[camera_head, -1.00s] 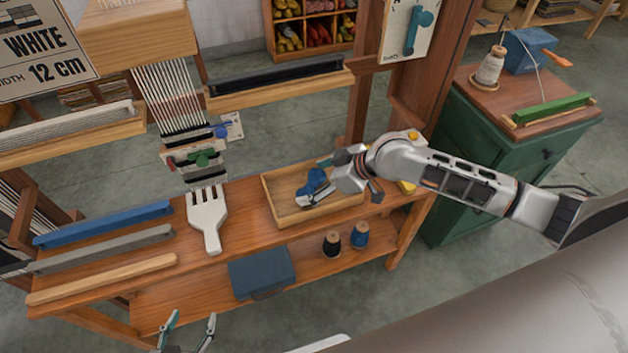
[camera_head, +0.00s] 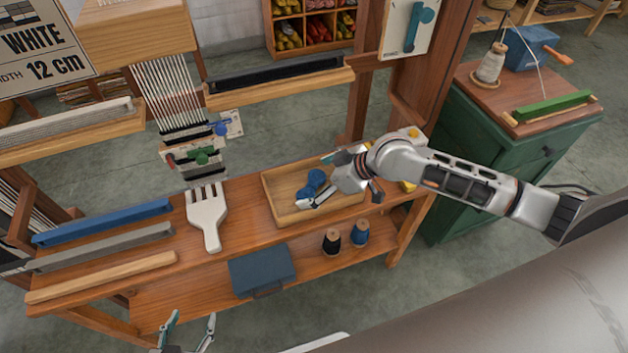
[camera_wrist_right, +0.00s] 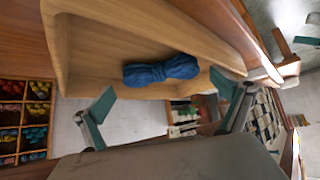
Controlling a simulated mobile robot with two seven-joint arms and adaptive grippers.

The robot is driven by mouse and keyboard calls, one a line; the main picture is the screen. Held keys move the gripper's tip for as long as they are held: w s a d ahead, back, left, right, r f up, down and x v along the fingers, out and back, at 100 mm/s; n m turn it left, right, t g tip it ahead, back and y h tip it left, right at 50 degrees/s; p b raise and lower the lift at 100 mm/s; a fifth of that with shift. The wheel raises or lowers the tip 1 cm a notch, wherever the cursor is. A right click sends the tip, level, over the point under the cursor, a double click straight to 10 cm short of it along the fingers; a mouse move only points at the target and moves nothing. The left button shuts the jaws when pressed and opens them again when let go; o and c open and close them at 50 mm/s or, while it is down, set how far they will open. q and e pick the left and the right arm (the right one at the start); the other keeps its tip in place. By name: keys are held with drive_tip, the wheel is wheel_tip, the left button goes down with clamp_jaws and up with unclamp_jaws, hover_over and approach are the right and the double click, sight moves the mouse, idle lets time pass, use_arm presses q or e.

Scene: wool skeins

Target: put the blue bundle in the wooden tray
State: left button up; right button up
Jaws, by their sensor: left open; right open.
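The blue bundle (camera_head: 312,184) is a short twisted skein within the outline of the wooden tray (camera_head: 277,212), near its middle. In the right wrist view the bundle (camera_wrist_right: 160,70) lies against the pale wood of the tray (camera_wrist_right: 85,50). My right gripper (camera_head: 316,181) is over the tray with its fingers spread on either side of the bundle. The wrist view shows both fingertips (camera_wrist_right: 165,90) apart, with a gap to the bundle. My left gripper (camera_head: 191,322) is open and empty at the bottom edge of the head view, away from the tray.
Black and blue spools (camera_head: 346,238) and a dark blue box (camera_head: 262,268) are below the tray. A yellow item (camera_head: 408,187) sits right of it.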

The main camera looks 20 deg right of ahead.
drive_tip(key=v, duration=1.2)
